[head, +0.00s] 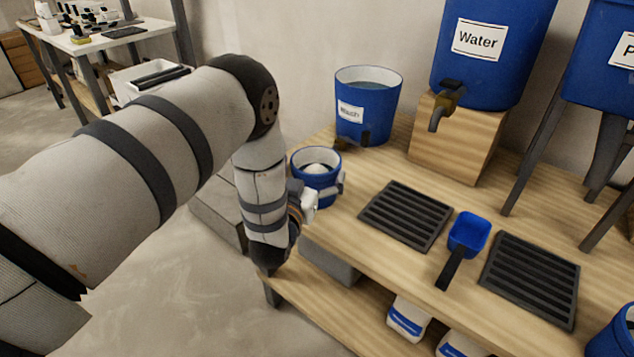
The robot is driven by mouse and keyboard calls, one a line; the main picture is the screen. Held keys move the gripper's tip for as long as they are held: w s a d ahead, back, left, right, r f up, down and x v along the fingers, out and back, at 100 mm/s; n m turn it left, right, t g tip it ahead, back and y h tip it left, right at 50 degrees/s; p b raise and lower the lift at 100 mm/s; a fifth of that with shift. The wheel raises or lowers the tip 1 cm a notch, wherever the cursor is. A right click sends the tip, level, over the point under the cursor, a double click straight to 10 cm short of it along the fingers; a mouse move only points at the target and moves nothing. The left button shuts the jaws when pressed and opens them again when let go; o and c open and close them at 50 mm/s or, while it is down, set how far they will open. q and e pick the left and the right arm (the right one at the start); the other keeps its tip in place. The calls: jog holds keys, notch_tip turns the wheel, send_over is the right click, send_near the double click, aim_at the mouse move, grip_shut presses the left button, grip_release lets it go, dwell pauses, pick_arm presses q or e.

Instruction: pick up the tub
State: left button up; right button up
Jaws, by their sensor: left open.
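A small blue tub (308,181) with a pale rim stands at the left end of the wooden bench, with something white inside. My left gripper (326,191) is open at the tub's near side, low against its wall. One pale finger shows at the tub's right side. The other finger is mostly hidden by my wrist, so I cannot tell whether the fingers touch the tub. My right gripper is out of view.
A larger blue Wash bucket (378,103) stands behind the tub. A Water barrel (490,60) with a tap sits on a wooden block (458,147). Two dark grates (406,215) and a blue scoop (469,232) lie to the right on the bench (365,247).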

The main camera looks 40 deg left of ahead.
aim_at(322, 149)
pick_arm(q)
jog(key=x, duration=0.3)
jog(key=shift+w+a+f, duration=0.15)
jog(key=shift+w+a, duration=0.05)
jog(key=shift+w, duration=0.05)
jog(key=c, duration=1.8)
jog(key=shift+r, duration=0.2)
